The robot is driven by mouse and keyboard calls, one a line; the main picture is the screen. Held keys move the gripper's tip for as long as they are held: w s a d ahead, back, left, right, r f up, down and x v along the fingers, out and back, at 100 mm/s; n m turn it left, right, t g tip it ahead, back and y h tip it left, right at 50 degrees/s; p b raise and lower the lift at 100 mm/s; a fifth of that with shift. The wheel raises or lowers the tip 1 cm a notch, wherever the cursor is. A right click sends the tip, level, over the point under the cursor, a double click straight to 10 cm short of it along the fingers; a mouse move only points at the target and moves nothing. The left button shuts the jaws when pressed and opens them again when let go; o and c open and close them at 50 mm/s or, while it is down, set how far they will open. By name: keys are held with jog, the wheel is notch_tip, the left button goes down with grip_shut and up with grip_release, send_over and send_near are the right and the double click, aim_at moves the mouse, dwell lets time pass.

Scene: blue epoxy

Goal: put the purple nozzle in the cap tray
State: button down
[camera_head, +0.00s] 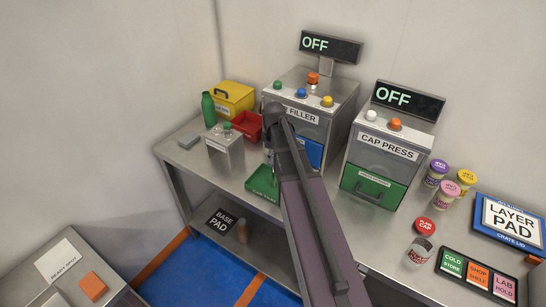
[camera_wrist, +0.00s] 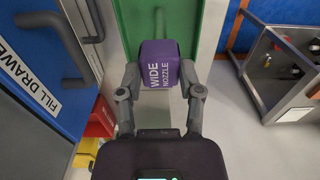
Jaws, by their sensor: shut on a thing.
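The purple nozzle (camera_wrist: 160,75), a block lettered WIDE NOZZLE, is in the wrist view between the two fingers of my gripper (camera_wrist: 158,82). My gripper is shut on it. Behind the nozzle is a green tray (camera_wrist: 135,18), partly covered by it; I cannot tell the gap between them. In the head view a green tray (camera_head: 262,184) sits on the bench in front of the filler, partly hidden by my arm. No label on it is readable. My gripper and the nozzle are hidden behind my arm in the head view.
The blue fill drawer (camera_wrist: 35,75) and its handle stand close left of my gripper. A red bin (camera_head: 247,126) and yellow box (camera_head: 233,97) are at the back left. The cap press (camera_head: 382,150) stands right of the filler (camera_head: 310,115). Several jars are further right.

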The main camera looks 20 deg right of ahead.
jog(key=shift+c, duration=1.3)
grip_release()
notch_tip(320, 180, up, 12)
jog(key=p, duration=1.2)
jog(key=shift+r, duration=0.1)
jog(key=s+a+m, duration=0.7)
jog(key=s+a, duration=0.7)
jog(key=shift+s+a, duration=0.15)
jog(key=shift+a, duration=0.25)
